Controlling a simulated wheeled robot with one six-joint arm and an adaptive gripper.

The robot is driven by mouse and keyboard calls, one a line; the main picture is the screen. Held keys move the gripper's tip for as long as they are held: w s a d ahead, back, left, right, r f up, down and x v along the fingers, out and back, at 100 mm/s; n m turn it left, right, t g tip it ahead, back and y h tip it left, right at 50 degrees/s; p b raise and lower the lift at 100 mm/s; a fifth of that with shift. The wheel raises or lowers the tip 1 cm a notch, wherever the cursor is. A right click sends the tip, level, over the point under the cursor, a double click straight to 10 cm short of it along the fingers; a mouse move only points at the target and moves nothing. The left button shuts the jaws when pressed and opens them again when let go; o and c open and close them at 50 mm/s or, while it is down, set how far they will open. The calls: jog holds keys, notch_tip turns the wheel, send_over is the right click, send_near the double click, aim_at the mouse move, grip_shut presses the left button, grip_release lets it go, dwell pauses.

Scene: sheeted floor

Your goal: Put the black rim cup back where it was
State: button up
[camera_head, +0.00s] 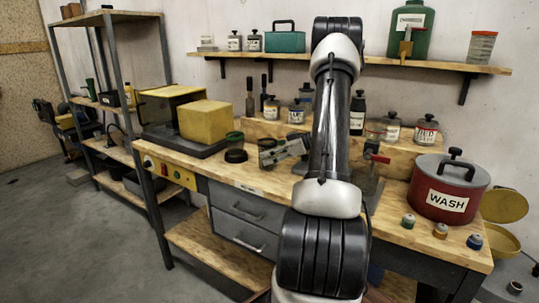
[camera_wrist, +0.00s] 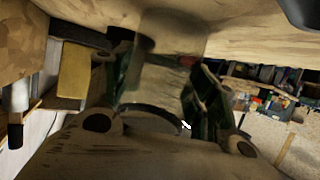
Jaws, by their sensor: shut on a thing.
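My gripper (camera_head: 270,152) reaches left, low over the workbench, and is shut on a clear, smoky cup with a dark rim (camera_wrist: 155,85). In the wrist view the cup lies between the two fingers of my gripper (camera_wrist: 163,80), its dark curved rim towards the palm. In the head view, a small dark-green cup-like thing (camera_head: 234,139) shows just left of the fingertips. I cannot tell whether it is the held cup. A black ring (camera_head: 236,156) lies on the bench below it.
A yellow block (camera_head: 206,120) stands left on a dark base. A red WASH pot (camera_head: 447,188) and several small paint pots stand at the right. A wooden riser (camera_head: 269,131) with jars runs behind my gripper. Bare wood (camera_head: 215,170) shows at the front left.

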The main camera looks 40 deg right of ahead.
jog(key=shift+f, duration=0.15)
jog(key=o, duration=1.2)
jog(key=shift+c, duration=0.2)
jog(key=shift+s+d+r, duration=0.2)
jog(key=shift+r, duration=0.05)
jog(key=v, duration=0.7)
jog(key=shift+a, duration=0.1)
